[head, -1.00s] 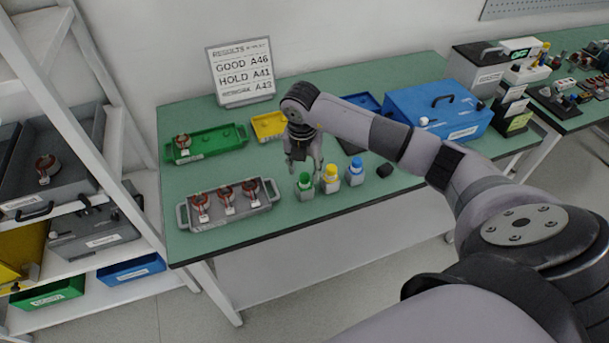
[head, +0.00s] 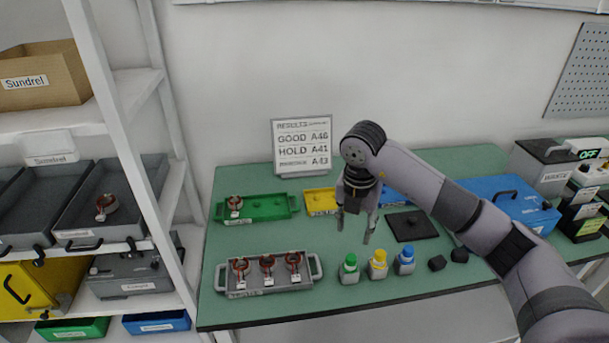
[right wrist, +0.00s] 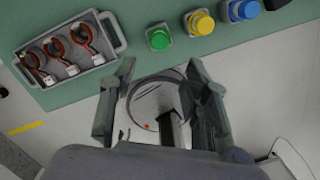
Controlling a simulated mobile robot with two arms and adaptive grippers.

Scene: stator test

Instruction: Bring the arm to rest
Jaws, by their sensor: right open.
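My right gripper (head: 354,222) hangs over the green table (head: 330,240), fingers pointing down, open and empty. The green tray (head: 265,208) at the back left holds one stator (head: 234,205). My left gripper is not in view.
A results board (head: 302,146) stands at the back. A yellow tray (head: 319,200), a black plate (head: 412,226) and a blue case (head: 510,198) are near the arm. A shelf (head: 150,90) is at the left.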

